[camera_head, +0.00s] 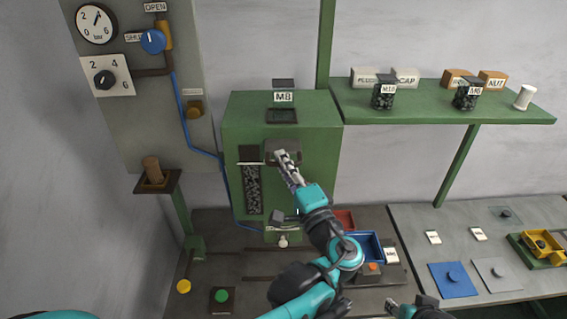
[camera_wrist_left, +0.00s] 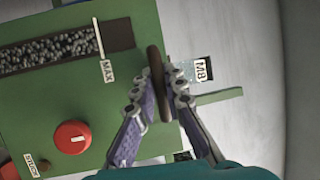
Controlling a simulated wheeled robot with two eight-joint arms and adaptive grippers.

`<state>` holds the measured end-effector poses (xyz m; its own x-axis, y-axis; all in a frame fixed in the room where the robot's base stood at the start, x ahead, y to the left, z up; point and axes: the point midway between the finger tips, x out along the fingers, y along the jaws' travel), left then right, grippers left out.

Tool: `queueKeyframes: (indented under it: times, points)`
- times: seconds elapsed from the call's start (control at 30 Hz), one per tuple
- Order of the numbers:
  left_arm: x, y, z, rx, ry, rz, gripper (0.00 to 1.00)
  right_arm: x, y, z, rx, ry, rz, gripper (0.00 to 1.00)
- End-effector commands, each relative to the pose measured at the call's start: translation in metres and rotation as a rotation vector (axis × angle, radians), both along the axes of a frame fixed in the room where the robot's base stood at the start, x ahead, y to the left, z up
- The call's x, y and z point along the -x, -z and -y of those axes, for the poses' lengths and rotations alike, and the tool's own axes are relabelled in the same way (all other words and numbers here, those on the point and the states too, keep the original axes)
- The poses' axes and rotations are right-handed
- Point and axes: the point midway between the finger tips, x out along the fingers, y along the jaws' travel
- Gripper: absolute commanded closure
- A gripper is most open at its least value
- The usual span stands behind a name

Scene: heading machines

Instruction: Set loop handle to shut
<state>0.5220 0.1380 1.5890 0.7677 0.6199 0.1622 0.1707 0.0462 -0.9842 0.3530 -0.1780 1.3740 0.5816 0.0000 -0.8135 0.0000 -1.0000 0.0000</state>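The loop handle (camera_wrist_left: 154,58) is a dark brown loop on the front of the green machine (camera_head: 238,118), seen nearly edge-on in the left wrist view. My left gripper (camera_wrist_left: 158,82) has one finger on each side of it, and both fingertips look to be against it. In the head view the left gripper (camera_head: 284,157) reaches a brownish-grey part below the small dark display. The fingers partly cover it there. My right gripper (camera_head: 391,307) shows only at the bottom edge, away from the machine, too cut off to judge its opening.
A red button (camera_wrist_left: 72,136) sits on the machine front beside the hopper window (camera_head: 252,188). The green shelf (camera_head: 430,106) at right carries jars and labelled boxes. A panel with a gauge (camera_head: 97,23) and blue valve knob (camera_head: 152,41) stands at left. Blue bin (camera_head: 369,246) is below.

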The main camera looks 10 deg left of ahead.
Motion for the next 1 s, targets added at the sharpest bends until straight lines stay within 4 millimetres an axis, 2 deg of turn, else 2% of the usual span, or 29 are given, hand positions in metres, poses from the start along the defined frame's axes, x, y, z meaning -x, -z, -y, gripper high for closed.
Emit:
queueKeyframes:
  times: [0.17, 0.5, 0.83, 0.87, 0.93, 1.0]
  points:
    - [-0.003, 0.001, -0.001, 0.001, -0.001, -0.001, 1.0, 0.0, 0.001, 0.0, 0.0, 0.0, 0.0, 0.6]
    - [-0.057, 0.002, -0.017, 0.0, -0.002, -0.001, 1.0, 0.0, 0.02, 0.0, 0.0, 0.0, 0.0, 0.6]
    - [-0.062, 0.0, -0.017, 0.0, 0.002, -0.001, 1.0, 0.0, 0.02, 0.0, 0.0, 0.0, 0.0, 0.6]
    - [-0.062, 0.0, -0.017, 0.0, 0.002, -0.001, 0.85, 0.0, 0.02, 0.0, 0.0, 0.0, 0.0, 0.6]
    - [-0.062, 0.0, -0.017, 0.0, 0.002, -0.001, 0.67, 0.0, 0.02, 0.0, 0.0, 0.0, 0.0, 0.6]
    - [-0.062, 0.0, -0.017, 0.0, 0.001, -0.001, 0.67, 0.0, 0.02, 0.0, 0.0, 0.0, 0.0, 0.6]
